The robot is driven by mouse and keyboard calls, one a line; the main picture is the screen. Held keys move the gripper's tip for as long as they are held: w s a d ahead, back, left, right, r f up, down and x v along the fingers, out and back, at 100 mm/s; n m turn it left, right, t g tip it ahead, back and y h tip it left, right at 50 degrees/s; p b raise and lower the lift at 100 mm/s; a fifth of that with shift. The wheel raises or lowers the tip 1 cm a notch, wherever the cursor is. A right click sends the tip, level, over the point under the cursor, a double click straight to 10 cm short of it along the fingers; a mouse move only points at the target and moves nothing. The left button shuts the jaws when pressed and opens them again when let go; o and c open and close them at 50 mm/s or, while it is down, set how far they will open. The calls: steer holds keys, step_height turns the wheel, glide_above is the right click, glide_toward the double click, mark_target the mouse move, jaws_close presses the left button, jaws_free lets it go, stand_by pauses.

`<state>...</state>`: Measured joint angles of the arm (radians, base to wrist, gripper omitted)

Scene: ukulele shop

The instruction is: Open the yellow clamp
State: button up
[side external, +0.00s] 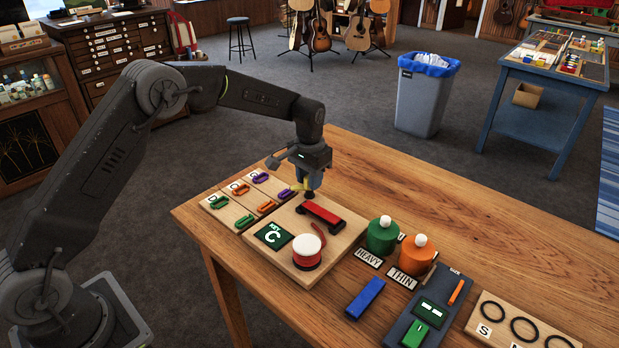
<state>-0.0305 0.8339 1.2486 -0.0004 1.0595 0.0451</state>
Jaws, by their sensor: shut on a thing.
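The yellow clamp (297,187) shows as a small yellow piece at my gripper's fingertips, at the back of a wooden board (276,270). My gripper (308,184) points down over this board, shut on the yellow clamp. The fingers hide much of the clamp, and I cannot tell how far it is open. A red bar with dark ends (322,213) lies just in front of the gripper.
A board with several coloured clips (243,223) lies left of the gripper. A blue block (365,297) and a dark tray (404,328) lie in front. The table's back right (450,215) is clear.

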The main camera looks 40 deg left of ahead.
steer(key=o, duration=0.9)
steer(key=shift+r, duration=0.1)
step_height(320, 180, up, 14)
steer(key=shift+f, duration=0.15)
stand_by(0.3)
